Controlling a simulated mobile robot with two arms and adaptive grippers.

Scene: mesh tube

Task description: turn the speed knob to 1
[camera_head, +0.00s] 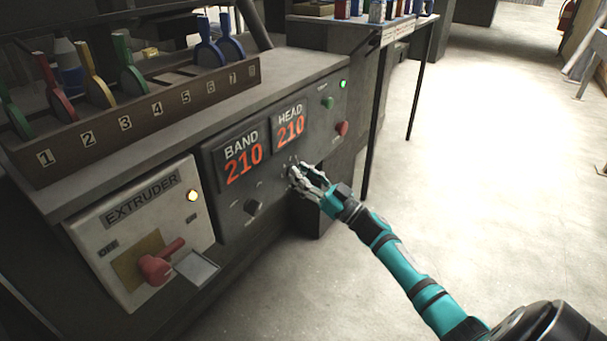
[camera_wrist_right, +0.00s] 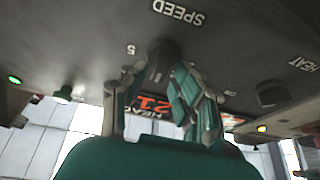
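The dark speed knob (camera_wrist_right: 163,58) is on the grey control panel beneath the word SPEED, which appears upside down in the right wrist view. A number 5 is printed beside it. My right gripper (camera_head: 300,176) is at the panel below the HEAD display. In the wrist view its fingertips (camera_wrist_right: 160,80) are on either side of the knob and look closed against it. The fingers hide part of the knob and most of its scale, so I cannot read its setting. My left gripper is not in view.
A second dark knob (camera_head: 253,207) is lower left; the wrist view shows a HEAT knob (camera_wrist_right: 272,94). Green (camera_head: 327,102) and red (camera_head: 341,128) buttons are up and right. The extruder box (camera_head: 125,213) with a red switch (camera_head: 157,267) is left. Open floor (camera_head: 490,150) lies right.

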